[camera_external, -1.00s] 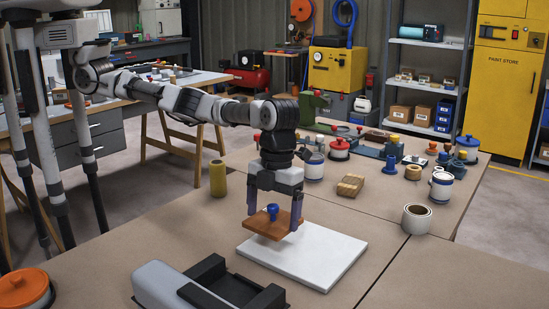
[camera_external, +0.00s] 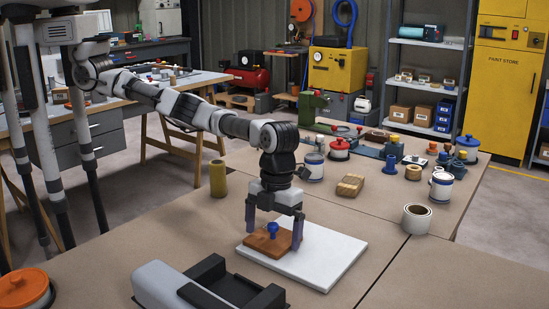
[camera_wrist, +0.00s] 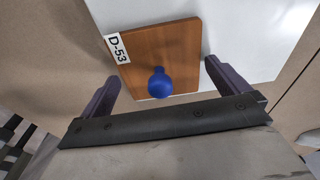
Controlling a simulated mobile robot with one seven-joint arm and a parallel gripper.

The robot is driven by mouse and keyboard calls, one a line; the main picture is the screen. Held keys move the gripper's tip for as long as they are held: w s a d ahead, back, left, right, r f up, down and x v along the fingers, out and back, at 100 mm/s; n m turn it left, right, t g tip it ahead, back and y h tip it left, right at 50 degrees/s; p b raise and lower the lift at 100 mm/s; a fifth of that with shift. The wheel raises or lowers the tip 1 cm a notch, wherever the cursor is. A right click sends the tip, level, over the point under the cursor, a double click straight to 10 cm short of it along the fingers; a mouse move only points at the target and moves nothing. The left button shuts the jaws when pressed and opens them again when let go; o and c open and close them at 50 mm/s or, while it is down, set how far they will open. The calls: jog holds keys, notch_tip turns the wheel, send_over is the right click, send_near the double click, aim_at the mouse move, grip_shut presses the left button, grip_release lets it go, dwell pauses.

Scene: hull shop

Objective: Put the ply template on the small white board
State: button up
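The ply template (camera_external: 284,239), a brown wooden plate with a blue knob and a D-53 label, lies flat on the small white board (camera_external: 325,255) near its left edge. In the wrist view the template (camera_wrist: 185,45) is beneath my gripper, with the white board (camera_wrist: 245,40) showing to its right. My gripper (camera_external: 273,236) is open around the template, low over the board. In the wrist view its fingers stand apart from the plate on both sides, with my gripper (camera_wrist: 166,82) holding nothing.
A grey and black device (camera_external: 215,287) stands in front of the board. A yellow cylinder (camera_external: 218,178) is behind left, a white roll (camera_external: 416,219) to the right and a wooden block (camera_external: 350,186) behind. The tabletop right of the board is mostly clear.

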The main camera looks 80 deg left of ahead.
aim_at(277, 235)
jog(key=shift+r, duration=0.15)
notch_tip(277, 235, up, 12)
jog(key=w+a+b, duration=0.1)
jog(key=b, duration=0.1)
jog(key=shift+b, duration=0.35)
